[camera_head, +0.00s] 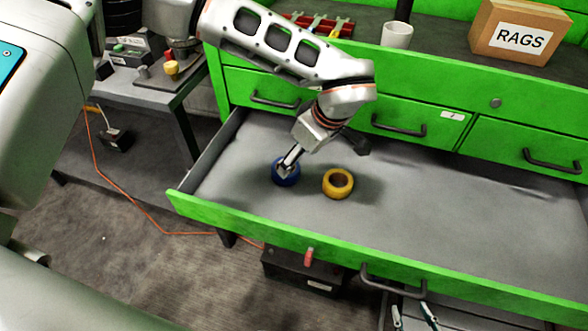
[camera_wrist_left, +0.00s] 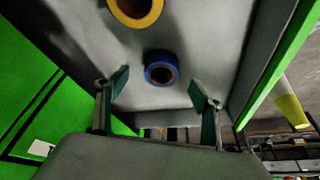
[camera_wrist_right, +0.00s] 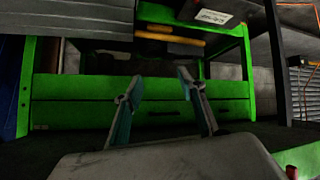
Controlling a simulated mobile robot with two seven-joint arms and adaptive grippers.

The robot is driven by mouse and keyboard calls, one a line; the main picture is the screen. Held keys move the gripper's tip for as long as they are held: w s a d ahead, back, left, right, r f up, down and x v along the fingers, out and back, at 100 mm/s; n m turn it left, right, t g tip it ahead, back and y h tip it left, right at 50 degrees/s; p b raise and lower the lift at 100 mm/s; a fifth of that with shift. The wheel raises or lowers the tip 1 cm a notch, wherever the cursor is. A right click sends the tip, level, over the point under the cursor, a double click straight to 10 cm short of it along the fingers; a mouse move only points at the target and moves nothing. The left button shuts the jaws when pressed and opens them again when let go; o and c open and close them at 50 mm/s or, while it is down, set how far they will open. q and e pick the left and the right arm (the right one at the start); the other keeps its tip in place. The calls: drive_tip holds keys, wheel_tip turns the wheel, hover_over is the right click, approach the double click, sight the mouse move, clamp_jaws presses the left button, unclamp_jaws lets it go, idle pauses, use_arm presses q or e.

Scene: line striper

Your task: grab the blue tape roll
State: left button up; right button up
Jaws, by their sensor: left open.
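The blue tape roll (camera_head: 289,182) lies flat in the open drawer, towards its left end. My left gripper (camera_head: 289,162) is over the roll in the head view and partly hides it. In the left wrist view the left gripper (camera_wrist_left: 158,90) is open, its two fingers wide apart. The blue tape roll (camera_wrist_left: 161,82) shows between and beyond the fingertips, with nothing held. My right gripper (camera_wrist_right: 157,82) shows only in its own wrist view, open and empty, facing a green cabinet. I cannot tell the left fingertips' exact height above the roll.
A yellow tape roll (camera_head: 338,193) lies just right of the blue one. The green drawer front (camera_head: 330,243) and side walls edge the drawer; its right part is clear. A white cup (camera_head: 397,36) and a RAGS box (camera_head: 519,32) stand on the bench above.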

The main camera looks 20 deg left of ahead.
use_arm(q)
drive_tip(key=shift+w+a+f, duration=0.3)
drive_tip(key=shift+w+a, duration=0.1)
drive_tip(key=shift+a, duration=0.15)
drive_tip(key=x, duration=0.4)
drive_tip(key=b+x, duration=0.1)
drive_tip(key=x, duration=0.1)
drive_tip(key=shift+s+a+f, duration=0.25)
drive_tip(key=shift+a+f, duration=0.1)
drive_tip(key=shift+a, duration=0.05)
drive_tip(key=shift+r, duration=0.15)
drive_tip(key=c, duration=1.2)
